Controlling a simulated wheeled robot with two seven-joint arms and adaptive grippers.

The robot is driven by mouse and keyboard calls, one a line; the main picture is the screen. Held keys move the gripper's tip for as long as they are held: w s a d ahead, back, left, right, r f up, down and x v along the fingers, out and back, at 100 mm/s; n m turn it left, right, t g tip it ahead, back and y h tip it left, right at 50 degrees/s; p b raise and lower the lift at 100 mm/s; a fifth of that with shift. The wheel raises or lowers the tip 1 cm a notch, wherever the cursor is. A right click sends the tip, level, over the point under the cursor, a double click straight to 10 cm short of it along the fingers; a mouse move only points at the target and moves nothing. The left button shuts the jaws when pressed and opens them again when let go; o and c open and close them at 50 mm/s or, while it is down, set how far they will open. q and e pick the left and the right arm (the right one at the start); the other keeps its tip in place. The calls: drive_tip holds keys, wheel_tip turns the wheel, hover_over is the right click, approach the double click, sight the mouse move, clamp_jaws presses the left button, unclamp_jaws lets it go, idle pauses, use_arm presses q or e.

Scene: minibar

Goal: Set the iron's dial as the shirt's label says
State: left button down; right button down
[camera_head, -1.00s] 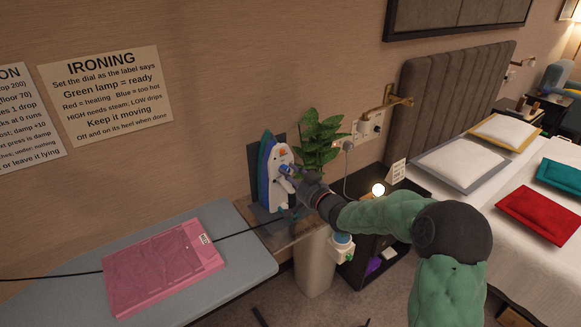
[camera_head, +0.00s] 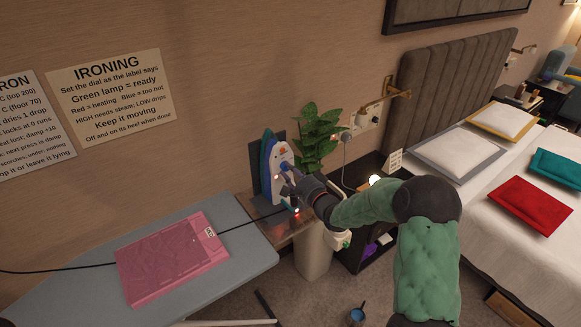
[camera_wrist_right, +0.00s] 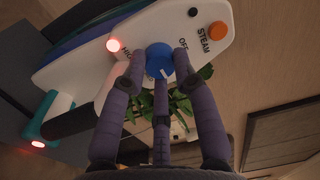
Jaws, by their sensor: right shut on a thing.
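The iron (camera_head: 268,165), white with a blue and teal body, stands upright on a small ledge beside the ironing board. My right gripper (camera_wrist_right: 161,62) is shut on its blue dial (camera_wrist_right: 159,62); the dial's white mark points down in the right wrist view. "HIGH", "OFF" and "STEAM" are printed nearby, partly hidden by fingers. The pink folded shirt (camera_head: 165,265) lies on the ironing board (camera_head: 85,310). Its white label (camera_head: 210,232) is too small to read. My left gripper is not in view.
An ironing sign (camera_head: 112,90) hangs on the wall. A plant (camera_head: 318,135) stands behind the iron. A dark cord (camera_head: 60,270) passes by the shirt. A blue-topped cup (camera_head: 357,315) is on the floor. A bed with cushions (camera_head: 535,204) fills the right.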

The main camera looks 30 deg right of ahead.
drive_tip(key=m+p, duration=0.3)
drive_tip(key=m, duration=0.2)
drive_tip(key=shift+r+m+h, duration=0.1)
drive_tip(key=shift+m+h, duration=0.2)
drive_tip(key=shift+m, duration=0.1)
drive_tip(key=m+p, duration=0.1)
drive_tip(key=m, duration=0.2)
drive_tip(key=shift+a+f+m+p, duration=0.1)
drive_tip(key=shift+f+m+p, duration=0.25)
drive_tip(key=shift+m, duration=0.25)
drive_tip(key=shift+s+a+f+g, duration=0.1)
drive_tip(key=shift+g, duration=0.2)
drive_tip(key=c, duration=1.2)
unclamp_jaws()
drive_tip(key=shift+o, duration=1.2)
